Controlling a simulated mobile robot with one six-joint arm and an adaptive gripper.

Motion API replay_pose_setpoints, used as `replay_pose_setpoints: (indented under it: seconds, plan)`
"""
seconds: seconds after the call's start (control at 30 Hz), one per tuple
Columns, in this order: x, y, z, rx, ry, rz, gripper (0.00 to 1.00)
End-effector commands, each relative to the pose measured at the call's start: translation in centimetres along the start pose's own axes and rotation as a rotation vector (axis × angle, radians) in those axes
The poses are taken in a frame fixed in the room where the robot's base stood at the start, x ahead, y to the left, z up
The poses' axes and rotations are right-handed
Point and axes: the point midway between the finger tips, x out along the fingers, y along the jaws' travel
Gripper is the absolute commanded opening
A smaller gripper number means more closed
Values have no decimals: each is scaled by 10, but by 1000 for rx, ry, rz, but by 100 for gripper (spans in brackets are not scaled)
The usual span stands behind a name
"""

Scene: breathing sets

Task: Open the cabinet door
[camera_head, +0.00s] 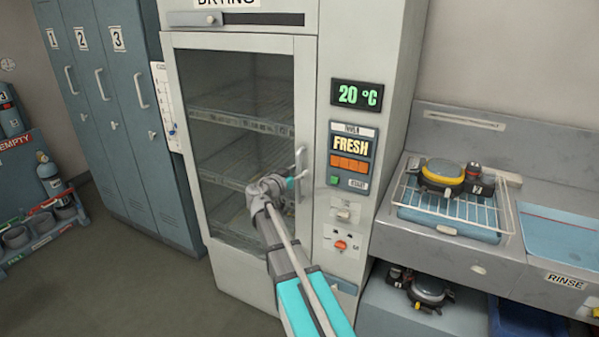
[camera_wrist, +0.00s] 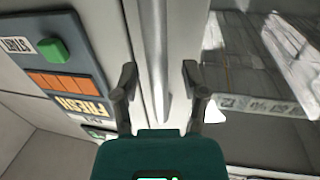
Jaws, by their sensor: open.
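The drying cabinet (camera_head: 367,60) has a shut glass door (camera_head: 240,130) in a pale frame, with wire shelves behind the glass. Its vertical handle (camera_head: 301,164) is on the door's right side. My gripper (camera_head: 291,184) is at the handle's lower part in the head view, partly hidden by my arm. In the wrist view, my gripper (camera_wrist: 159,72) is open, with one dark finger on each side of the pale handle bar (camera_wrist: 157,35). The bar runs between the fingers, with gaps visible on both sides. I cannot tell how deep it sits between them.
A control panel (camera_head: 351,155) with a green button is right of the door. Blue lockers (camera_head: 125,110) stand to the left. A sink counter (camera_head: 450,242) with a wire rack (camera_head: 470,208) is on the right. The floor (camera_head: 110,290) at front left is clear.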

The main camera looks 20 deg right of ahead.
Motion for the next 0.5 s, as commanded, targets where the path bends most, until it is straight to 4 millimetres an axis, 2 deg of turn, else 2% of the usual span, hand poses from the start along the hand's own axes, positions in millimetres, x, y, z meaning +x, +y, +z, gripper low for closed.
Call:
replay_pose_setpoints:
  seconds: [0.3,0.37,0.5]
  plan:
    - [1,0,0,0,0,0,57]
    - [1,0,0,0,0,0,47]
    - [1,0,0,0,0,0,21]
